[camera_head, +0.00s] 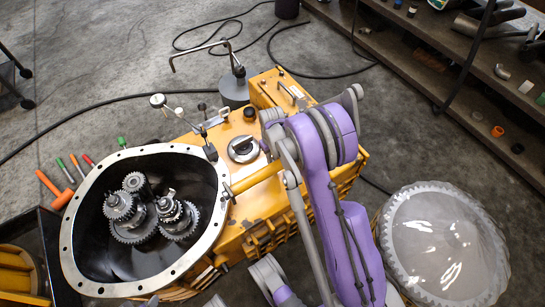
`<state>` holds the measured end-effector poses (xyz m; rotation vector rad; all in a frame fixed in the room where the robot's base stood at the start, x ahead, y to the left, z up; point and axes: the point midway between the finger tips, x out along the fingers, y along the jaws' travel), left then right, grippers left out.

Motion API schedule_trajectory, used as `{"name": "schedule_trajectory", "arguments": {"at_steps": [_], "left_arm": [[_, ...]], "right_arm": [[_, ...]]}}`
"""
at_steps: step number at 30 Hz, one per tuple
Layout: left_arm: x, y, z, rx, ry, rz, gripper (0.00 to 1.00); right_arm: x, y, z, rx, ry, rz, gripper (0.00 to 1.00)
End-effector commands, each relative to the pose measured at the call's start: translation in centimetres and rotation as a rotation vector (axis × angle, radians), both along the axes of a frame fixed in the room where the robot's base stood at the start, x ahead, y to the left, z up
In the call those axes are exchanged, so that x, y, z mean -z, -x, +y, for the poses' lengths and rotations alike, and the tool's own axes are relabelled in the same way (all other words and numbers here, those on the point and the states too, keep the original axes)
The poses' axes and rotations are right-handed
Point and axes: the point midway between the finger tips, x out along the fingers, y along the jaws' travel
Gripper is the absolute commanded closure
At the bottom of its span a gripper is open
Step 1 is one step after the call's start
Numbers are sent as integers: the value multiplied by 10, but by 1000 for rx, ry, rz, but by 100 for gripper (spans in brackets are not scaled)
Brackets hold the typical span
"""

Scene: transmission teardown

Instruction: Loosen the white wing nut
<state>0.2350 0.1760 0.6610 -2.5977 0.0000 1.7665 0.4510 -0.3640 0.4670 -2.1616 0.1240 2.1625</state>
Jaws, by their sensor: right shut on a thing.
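The yellow transmission housing (236,216) stands in the middle of the head view. My right arm, purple and grey, rises from the bottom and bends over its right side. My right gripper (276,138) is at the housing top, just right of a round silver and black cap (242,149). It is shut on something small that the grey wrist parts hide. I cannot make out a white wing nut for certain; it may be behind the gripper. My left gripper cannot be made out; only a purple and grey arm part shows at the bottom edge.
An open bell housing (72,245) with several gears (140,215) is at left. A hooked bar on a grey base (234,90) stands behind. A translucent toothed disc (440,245) is at right. Shelves (455,90) hold parts. Black cables cross the floor.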

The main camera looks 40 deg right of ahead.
Motion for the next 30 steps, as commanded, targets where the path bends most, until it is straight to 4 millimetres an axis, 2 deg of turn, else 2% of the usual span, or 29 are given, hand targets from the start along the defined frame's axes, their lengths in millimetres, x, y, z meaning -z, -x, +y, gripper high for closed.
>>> {"name": "schedule_trajectory", "arguments": {"at_steps": [11,12,16,17,26,30], "left_arm": [[0,0,0,0,0,0,50],[0,0,0,0,0,0,50],[0,0,0,0,0,0,50],[0,0,0,0,0,0,50],[-1,0,0,0,0,0,50],[-6,1,0,0,0,-1,50]], "right_arm": [[0,0,0,-4,1,-1,100],[0,0,0,-4,1,-1,80],[0,0,0,-4,0,-1,57],[0,0,0,-4,0,-1,54],[-2,0,0,-4,0,0,54],[-17,0,0,-4,0,-1,54]]}}
